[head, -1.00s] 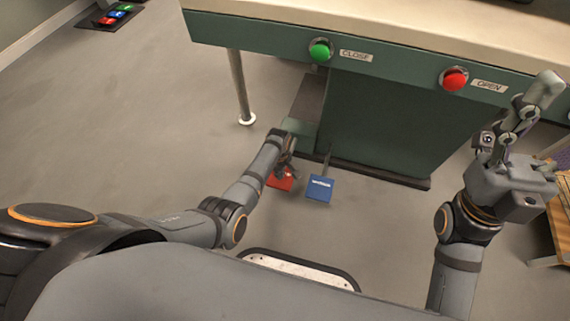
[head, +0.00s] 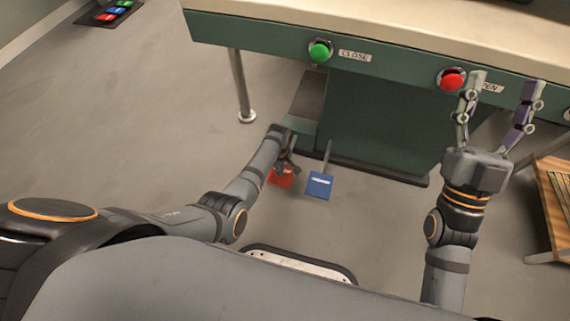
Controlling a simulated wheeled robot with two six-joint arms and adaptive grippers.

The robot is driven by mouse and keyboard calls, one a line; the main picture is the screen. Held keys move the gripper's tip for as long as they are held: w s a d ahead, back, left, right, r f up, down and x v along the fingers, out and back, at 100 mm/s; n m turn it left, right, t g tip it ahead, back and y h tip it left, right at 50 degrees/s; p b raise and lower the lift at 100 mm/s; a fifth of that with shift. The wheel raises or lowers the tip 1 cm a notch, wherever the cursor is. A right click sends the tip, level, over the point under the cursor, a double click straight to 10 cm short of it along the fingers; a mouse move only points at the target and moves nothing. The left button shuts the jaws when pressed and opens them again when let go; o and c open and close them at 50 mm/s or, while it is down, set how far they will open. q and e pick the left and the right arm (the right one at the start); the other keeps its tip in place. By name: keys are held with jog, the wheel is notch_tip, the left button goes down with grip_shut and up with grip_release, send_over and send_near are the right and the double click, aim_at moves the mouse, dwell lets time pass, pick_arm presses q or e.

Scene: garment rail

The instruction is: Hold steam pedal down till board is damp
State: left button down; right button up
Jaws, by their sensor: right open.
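The machine (head: 375,122) has a green body and a pale top. At its foot are a red pedal (head: 283,179) and a blue pedal (head: 319,186); their labels are too small to read. My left gripper (head: 286,168) is low at the red pedal and partly covers it. I cannot tell whether its fingers press the pedal or are shut. My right gripper (head: 505,88) is open and empty, fingers spread upward in front of the machine's right front edge. One finger is beside the red OPEN button (head: 451,79) and covers part of its label. The board's dampness cannot be seen.
A green CLOSE button (head: 319,51) is on the machine's front edge. A wooden stand (head: 552,200) is at the right edge. A dark panel with coloured pedals (head: 109,14) lies on the floor at top left.

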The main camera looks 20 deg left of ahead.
pick_arm(q)
jog(key=shift+r+p, duration=0.45)
jog(key=shift+p, duration=0.05)
pick_arm(e)
jog(key=w+f+m+g+h, duration=0.1)
jog(key=w+f+g, duration=0.3)
jog(key=f, duration=0.4)
jog(key=shift+w+d+f, duration=0.15)
jog(key=shift+w, duration=0.05)
